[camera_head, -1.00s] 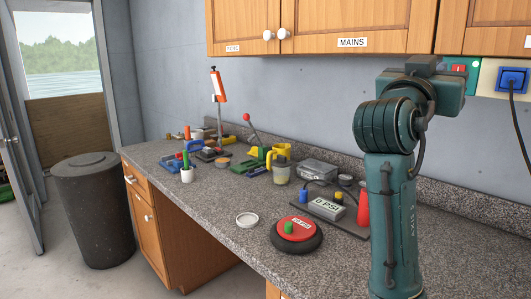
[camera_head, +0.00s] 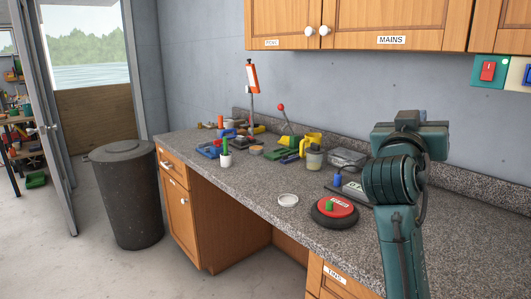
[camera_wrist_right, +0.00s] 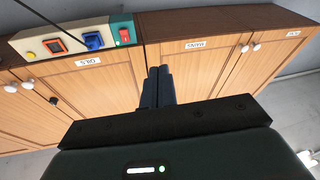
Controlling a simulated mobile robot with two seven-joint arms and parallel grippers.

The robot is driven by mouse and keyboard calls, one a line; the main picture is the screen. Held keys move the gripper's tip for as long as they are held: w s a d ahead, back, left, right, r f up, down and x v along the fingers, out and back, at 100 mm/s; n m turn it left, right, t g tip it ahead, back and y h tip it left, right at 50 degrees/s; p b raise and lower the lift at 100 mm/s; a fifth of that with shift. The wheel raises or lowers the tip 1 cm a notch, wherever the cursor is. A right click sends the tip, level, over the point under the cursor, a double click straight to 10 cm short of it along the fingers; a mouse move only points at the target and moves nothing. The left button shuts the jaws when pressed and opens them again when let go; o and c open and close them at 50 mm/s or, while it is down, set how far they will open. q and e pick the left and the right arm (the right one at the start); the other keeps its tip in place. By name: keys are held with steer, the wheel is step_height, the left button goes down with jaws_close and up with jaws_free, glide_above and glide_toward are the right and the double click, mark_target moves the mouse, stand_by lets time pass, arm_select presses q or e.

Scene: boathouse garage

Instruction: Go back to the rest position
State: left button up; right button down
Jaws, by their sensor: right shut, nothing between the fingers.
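My right arm (camera_head: 402,210) stands upright at the right of the head view, in front of the counter. Its wrist end (camera_head: 408,140) is bent over at the top; the fingers are not clearly visible there. In the right wrist view my right gripper (camera_wrist_right: 159,72) shows two dark fingers side by side, shut and empty, in front of the wooden wall cabinets (camera_wrist_right: 205,65). Nothing touches the fingertips. My left gripper is in neither view.
The granite counter (camera_head: 265,195) holds a red-and-black round device (camera_head: 335,209), a white lid (camera_head: 288,200), a yellow-handled jug (camera_head: 314,158) and several tools. A dark bin (camera_head: 127,200) stands left of it. Floor (camera_head: 90,265) at lower left is clear. Wall cabinets (camera_head: 365,22) hang above.

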steer(key=s+a+f+n+y+p, duration=0.1)
steer(key=a+f+n+y, duration=0.15)
steer(key=f, duration=0.65)
steer(key=a+f+n+y, duration=0.2)
steer(key=f+y, duration=0.2)
steer(key=f, duration=0.5)
steer(key=s+a+f+n+y+p, duration=0.1)
steer(key=a+f+n+y, duration=0.15)
steer(key=f, duration=0.75)
steer(key=s+a+f+g+y, duration=0.3)
steer(key=s+f, duration=0.7)
steer(key=s, duration=0.2)
steer(key=s+a+f+n+g+y+p, duration=0.1)
steer(key=s+a+f+g+y, duration=0.1)
steer(key=s+f, duration=0.9)
steer(key=shift+s+a+g+y, duration=0.4)
steer(key=shift+s+a+y, duration=0.2)
steer(key=shift+y, duration=0.3)
